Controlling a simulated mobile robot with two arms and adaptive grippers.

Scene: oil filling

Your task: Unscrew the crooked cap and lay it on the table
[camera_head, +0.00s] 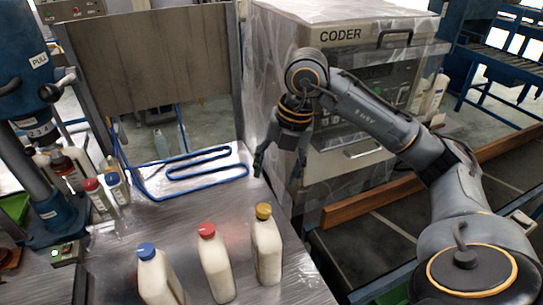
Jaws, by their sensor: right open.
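Three white bottles stand upright in a row at the front of the metal table (115,265). The left one has a blue cap (146,251), the middle one a red cap (206,230), and the right one a yellow cap (264,211). Each cap sits on its bottle; which is crooked is hard to tell at this size. My right gripper (279,170) points down, open and empty, behind and slightly above the yellow-capped bottle (267,253), apart from it. My left gripper is out of view.
A plastic-wrapped coder machine (345,70) stands behind the right gripper. Blue tubing (205,165) lies at the back of the table. A blue press (38,150) and several small bottles (98,193) are on the left.

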